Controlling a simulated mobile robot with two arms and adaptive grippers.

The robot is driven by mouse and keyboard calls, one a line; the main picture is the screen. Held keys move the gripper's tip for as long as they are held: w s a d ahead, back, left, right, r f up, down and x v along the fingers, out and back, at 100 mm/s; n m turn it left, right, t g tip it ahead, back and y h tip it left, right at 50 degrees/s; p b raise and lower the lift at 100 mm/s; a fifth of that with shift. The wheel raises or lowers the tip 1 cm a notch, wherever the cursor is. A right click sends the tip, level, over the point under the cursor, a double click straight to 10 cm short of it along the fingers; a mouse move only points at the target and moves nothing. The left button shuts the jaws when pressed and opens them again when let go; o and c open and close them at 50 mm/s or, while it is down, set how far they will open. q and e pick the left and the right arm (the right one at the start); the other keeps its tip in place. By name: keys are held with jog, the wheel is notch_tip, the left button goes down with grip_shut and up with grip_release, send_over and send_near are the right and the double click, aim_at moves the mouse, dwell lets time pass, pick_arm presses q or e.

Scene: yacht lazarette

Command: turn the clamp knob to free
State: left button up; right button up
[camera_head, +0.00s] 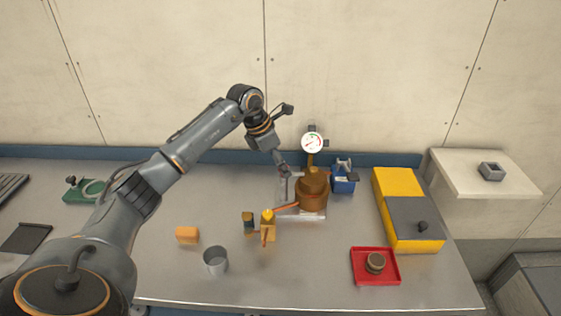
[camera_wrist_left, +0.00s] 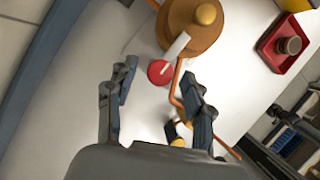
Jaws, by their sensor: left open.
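A brown round vessel (camera_head: 312,192) with a domed top and a dial gauge (camera_head: 312,142) stands on the metal bench. In the left wrist view, a red round knob (camera_wrist_left: 160,73) with a pale mark lies beside the brown vessel (camera_wrist_left: 188,32); it looks like the clamp knob. I cannot make it out in the head view. My left gripper (camera_head: 284,172) points down at the vessel's left side. In the wrist view its fingers (camera_wrist_left: 160,80) are spread, one on each side of the knob in the picture; contact cannot be told. My right gripper is not in view.
A copper pipe (camera_head: 286,207) runs from the vessel to a small brass fitting (camera_head: 267,228). A blue box (camera_head: 343,178) stands close on the right. A grey cup (camera_head: 215,262), orange block (camera_head: 187,235), red tray (camera_head: 361,277) and yellow case (camera_head: 398,183) are farther off.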

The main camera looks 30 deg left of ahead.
pick_arm(q)
grip_shut()
jog(key=shift+n, duration=0.4)
jog(key=n, duration=0.1)
jog(key=n+y, duration=0.1)
jog(key=n, duration=0.1)
jog(key=shift+s+d+n+t+y+b, duration=0.1)
jog(key=shift+d+n+t+y+b, duration=0.05)
jog(key=shift+n+t+y+b, duration=0.2)
jog(key=n+y, duration=0.1)
jog(key=n, duration=0.1)
jog(key=n+b, duration=0.1)
jog(key=n, duration=0.1)
jog(key=shift+d+n+y, duration=0.2)
jog(key=shift+n+y, duration=0.05)
jog(key=shift+y, duration=0.1)
jog(key=n+b, duration=0.1)
jog(key=n, duration=0.1)
jog(key=n+y, duration=0.1)
jog(key=n, duration=0.1)
jog(key=shift+d+n+y+b, duration=0.2)
jog(key=shift+n+y+b, duration=0.1)
jog(key=shift+b, duration=0.05)
jog(key=n, duration=0.2)
jog(key=n+g+y+b, duration=0.1)
jog(key=n, duration=0.1)
jog(key=shift+w+g, duration=0.2)
jog(key=shift+g, duration=0.05)
jog(key=shift+r+n, duration=0.1)
jog(key=shift+n, duration=0.2)
